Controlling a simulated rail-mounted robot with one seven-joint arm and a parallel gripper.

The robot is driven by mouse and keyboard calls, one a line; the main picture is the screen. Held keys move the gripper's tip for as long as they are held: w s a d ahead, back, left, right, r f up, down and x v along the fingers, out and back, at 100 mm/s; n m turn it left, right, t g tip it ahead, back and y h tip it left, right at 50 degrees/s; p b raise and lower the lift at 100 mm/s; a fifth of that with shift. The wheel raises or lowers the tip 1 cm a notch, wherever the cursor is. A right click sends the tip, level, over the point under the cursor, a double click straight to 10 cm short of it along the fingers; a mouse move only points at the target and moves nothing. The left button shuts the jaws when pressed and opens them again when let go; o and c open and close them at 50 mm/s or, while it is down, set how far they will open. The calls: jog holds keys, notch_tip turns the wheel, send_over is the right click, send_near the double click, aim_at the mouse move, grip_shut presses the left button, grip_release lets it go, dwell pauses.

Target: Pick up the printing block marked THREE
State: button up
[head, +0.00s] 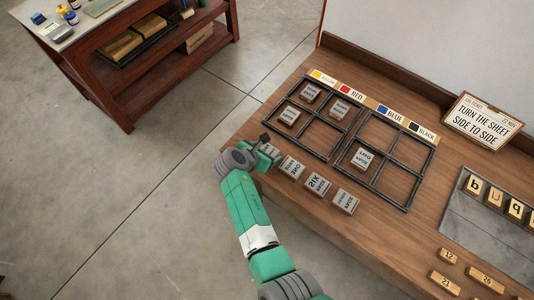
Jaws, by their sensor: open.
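In the head view, several pale printing blocks with dark mirrored or upside-down words lie on the wooden bench. Three lie in a row in front of the black frames: a left block (292,167), a middle block (318,183) that seems to read SIX, and a right block (345,200). Three more (310,93) (340,109) (289,115) lie in the left frame, and one (362,157) in the right frame. The lettering is too small to tell which is THREE. My gripper (271,152) is open and appears empty, at the bench's left edge, just left of the row.
Two black divided frames (406,206) stand behind the row, with colour labels (345,90) along their back. A sign (482,121) reads TURN THE SHEET SIDE TO SIDE. Numbered blocks (445,283) and a grey tray (470,238) with letter blocks lie at right.

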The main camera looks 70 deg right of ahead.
aim_at(266, 148)
jog(key=c, duration=0.8)
jog(key=shift+r, duration=0.35)
jog(key=r+p, duration=0.2)
jog(key=r, duration=0.1)
jog(key=shift+s+a+r, duration=0.15)
jog(key=shift+s, duration=0.05)
jog(key=s+a+p, duration=0.1)
jog(key=s+a, duration=0.2)
jog(key=s, duration=0.1)
jog(key=s+a+p, duration=0.2)
jog(key=s+a, duration=0.1)
jog(key=s, duration=0.1)
jog(key=s+a+r+p, duration=0.1)
jog(key=s+a, duration=0.3)
